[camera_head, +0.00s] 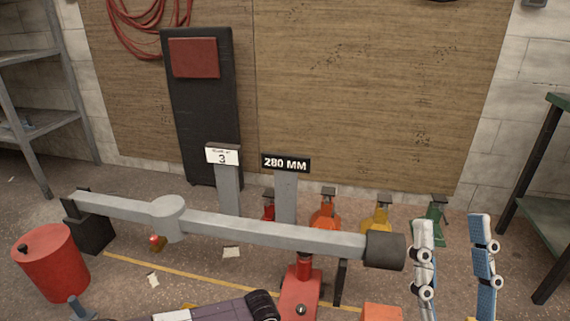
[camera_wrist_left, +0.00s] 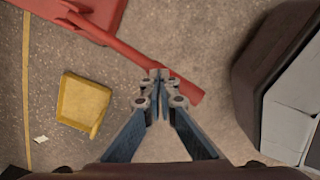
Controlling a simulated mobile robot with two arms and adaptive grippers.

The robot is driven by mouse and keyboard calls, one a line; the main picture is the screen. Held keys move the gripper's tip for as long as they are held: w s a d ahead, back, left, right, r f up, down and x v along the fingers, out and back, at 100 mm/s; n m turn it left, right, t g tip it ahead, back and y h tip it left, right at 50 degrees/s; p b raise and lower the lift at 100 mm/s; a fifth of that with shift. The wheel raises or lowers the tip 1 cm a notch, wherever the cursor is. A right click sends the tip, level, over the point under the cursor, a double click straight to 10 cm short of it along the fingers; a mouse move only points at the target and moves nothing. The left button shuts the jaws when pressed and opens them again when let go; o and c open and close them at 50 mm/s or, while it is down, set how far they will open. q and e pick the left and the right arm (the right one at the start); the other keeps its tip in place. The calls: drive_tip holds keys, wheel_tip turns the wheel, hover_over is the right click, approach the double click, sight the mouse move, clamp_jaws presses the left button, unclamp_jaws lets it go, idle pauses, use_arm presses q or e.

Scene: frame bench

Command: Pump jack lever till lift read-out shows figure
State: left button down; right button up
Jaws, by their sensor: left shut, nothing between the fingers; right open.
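The red jack (camera_head: 300,296) stands under the long grey beam in the head view. In the left wrist view its red base (camera_wrist_left: 82,18) is at the top left, and the red lever bar (camera_wrist_left: 140,50) slants down to the right. My left gripper (camera_wrist_left: 160,76) is shut and empty, its tips overlapping the lever near its end; contact cannot be told. A black plate (camera_head: 286,163) reads "280 MM". A white card (camera_head: 222,155) shows a 3 under small unreadable text. My right gripper (camera_head: 455,250) is open and empty, right of the beam's end.
The grey beam (camera_head: 275,231) spans left to right, with a dark block (camera_head: 385,250) at its right end. A red drum (camera_head: 50,262) stands left. Orange (camera_head: 325,214), yellow (camera_head: 377,218) and green (camera_head: 435,218) jacks stand behind.

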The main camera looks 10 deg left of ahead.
use_arm(q)
drive_tip(key=shift+r+p, duration=0.7)
drive_tip(key=shift+r, duration=0.2)
drive_tip(key=shift+r+p, duration=0.6)
drive_tip(key=shift+r, duration=0.15)
use_arm(e)
drive_tip(key=w+f+g+h, duration=0.2)
drive_tip(key=w+f+g, duration=0.5)
drive_tip(key=f, duration=0.5)
drive_tip(key=shift+w+a+h, duration=0.3)
drive_tip(key=shift+w+h, duration=0.1)
drive_tip(key=shift+w, duration=0.15)
